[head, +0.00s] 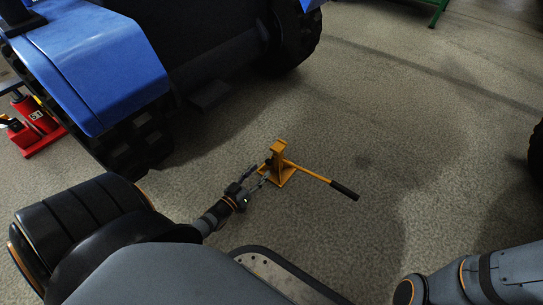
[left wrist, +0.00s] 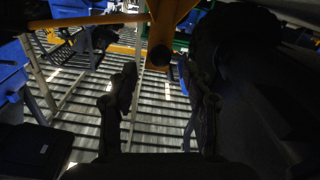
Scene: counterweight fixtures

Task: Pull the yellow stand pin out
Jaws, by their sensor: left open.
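A yellow stand (head: 279,163) stands on the floor near the middle of the head view. A yellow bar with a black grip (head: 343,190) reaches from it to the right. My left gripper (head: 258,176) is open at the stand's left side. In the left wrist view, the yellow stand (left wrist: 166,18) comes down from the top. A dark round end (left wrist: 160,55), seemingly the pin, shows below it, just ahead of and between the spread fingers of the left gripper (left wrist: 164,84). No contact is visible. My right arm shows at lower right, its gripper out of view.
A red jack-like device (head: 38,128) stands at the far left. A green frame (head: 437,12) is at the top right. The floor right of the stand is clear, with a dark tyre-like shape (head: 536,150) at the right edge.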

